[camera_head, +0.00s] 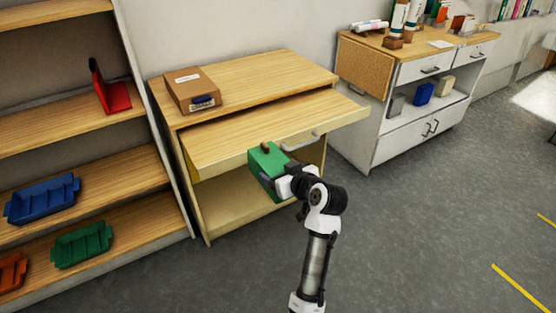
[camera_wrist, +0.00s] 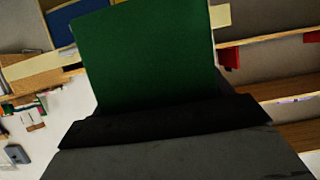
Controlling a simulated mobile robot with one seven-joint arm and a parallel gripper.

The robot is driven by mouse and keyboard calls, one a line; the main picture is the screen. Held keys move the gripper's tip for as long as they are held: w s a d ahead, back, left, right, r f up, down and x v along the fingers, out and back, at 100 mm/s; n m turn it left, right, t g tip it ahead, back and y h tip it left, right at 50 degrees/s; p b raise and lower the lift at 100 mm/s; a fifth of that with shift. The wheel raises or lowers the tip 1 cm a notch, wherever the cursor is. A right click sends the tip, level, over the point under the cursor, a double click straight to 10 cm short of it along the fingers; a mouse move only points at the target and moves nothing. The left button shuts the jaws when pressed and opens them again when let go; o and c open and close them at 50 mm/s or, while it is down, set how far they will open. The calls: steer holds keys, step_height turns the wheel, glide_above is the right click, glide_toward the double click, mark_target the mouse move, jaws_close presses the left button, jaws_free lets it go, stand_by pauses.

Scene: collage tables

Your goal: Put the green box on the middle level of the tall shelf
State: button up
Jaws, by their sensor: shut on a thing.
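The green box (camera_head: 268,158) is in my gripper (camera_head: 284,177), in front of the pulled-out drawer of the wooden desk. In the wrist view the green box (camera_wrist: 145,60) fills the upper middle, above the dark gripper body (camera_wrist: 170,125). The fingers are mostly hidden, and the box looks tilted. The tall shelf (camera_head: 130,35) stands at the left, apart from the box. Its upper board holds a red bookend (camera_head: 115,98), the board below a blue tray (camera_head: 42,199), and the lowest one a green tray (camera_head: 82,245) and an orange tray (camera_head: 12,272). Its top is cut off.
The wooden desk (camera_head: 270,72) stands right of the shelf, with a cardboard box (camera_head: 192,90) on top and its drawer (camera_head: 270,132) pulled out. A white cabinet (camera_head: 390,150) with several items is further right. The grey floor at the right front is clear.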

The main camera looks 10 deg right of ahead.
steer(key=a+f+m+h+b, duration=0.1)
steer(key=a+f+m+h, duration=0.25)
steer(key=f, duration=1.25)
steer(key=s+a+f, duration=0.3)
steer(key=a+f, duration=0.1)
steer(key=f, duration=0.3)
steer(key=s+a+f+t+h+b, duration=0.1)
steer(key=s+a+f, duration=0.3)
steer(key=f, duration=0.3)
steer(key=shift+m, duration=0.35)
